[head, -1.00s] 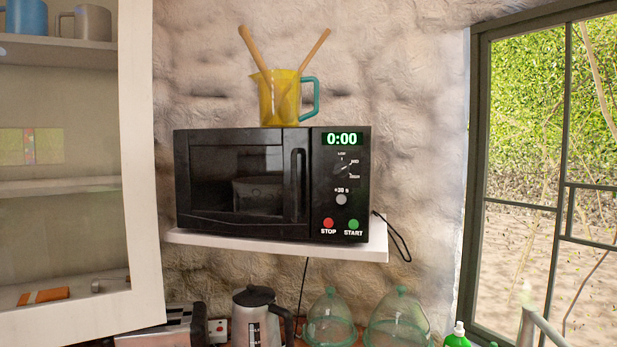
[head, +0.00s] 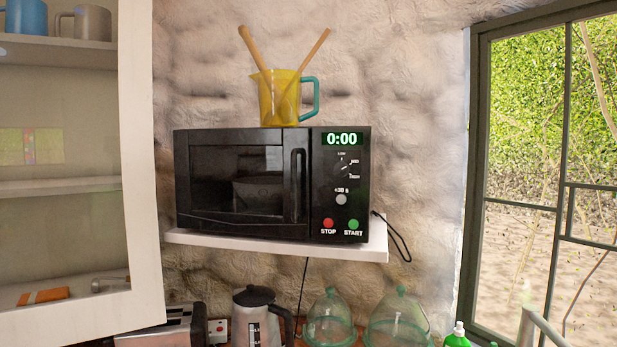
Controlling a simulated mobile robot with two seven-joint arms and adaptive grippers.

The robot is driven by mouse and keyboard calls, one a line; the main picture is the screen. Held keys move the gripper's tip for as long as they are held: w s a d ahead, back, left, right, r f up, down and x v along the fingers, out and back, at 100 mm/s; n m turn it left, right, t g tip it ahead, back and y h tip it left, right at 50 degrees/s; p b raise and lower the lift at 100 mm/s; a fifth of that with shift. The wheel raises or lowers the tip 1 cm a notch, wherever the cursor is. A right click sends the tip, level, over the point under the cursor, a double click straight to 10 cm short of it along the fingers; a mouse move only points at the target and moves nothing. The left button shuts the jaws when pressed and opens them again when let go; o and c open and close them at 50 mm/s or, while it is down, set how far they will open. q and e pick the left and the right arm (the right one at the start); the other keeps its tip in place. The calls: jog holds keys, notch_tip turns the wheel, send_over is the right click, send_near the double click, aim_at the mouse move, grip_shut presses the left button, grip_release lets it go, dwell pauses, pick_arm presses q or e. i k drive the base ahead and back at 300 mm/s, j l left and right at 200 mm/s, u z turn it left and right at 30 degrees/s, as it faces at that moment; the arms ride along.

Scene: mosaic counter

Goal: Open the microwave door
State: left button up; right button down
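The black microwave (head: 271,185) sits on a white wall shelf (head: 376,247). Its door (head: 235,180) is shut, with a dark window and a vertical black handle (head: 299,186) on the right side of the door. The control panel (head: 341,190) right of the handle reads 0:00, with a red STOP and a green START button. Neither of my grippers is in the head view.
A yellow jug (head: 279,98) with a teal handle and two wooden utensils stands on the microwave. A glass-fronted cabinet (head: 141,160) is at left. Below are a toaster (head: 165,335), a kettle (head: 262,318) and glass domes (head: 330,317). A window (head: 540,170) is at right.

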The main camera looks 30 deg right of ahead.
aim_at(296, 221)
jog(key=z, duration=0.55)
jog(key=j+z, duration=0.35)
jog(key=k+j+z, duration=0.15)
jog(key=z, duration=0.2)
jog(key=k+j+z, duration=0.15)
jog(key=z, duration=0.2)
jog(key=j, duration=0.1)
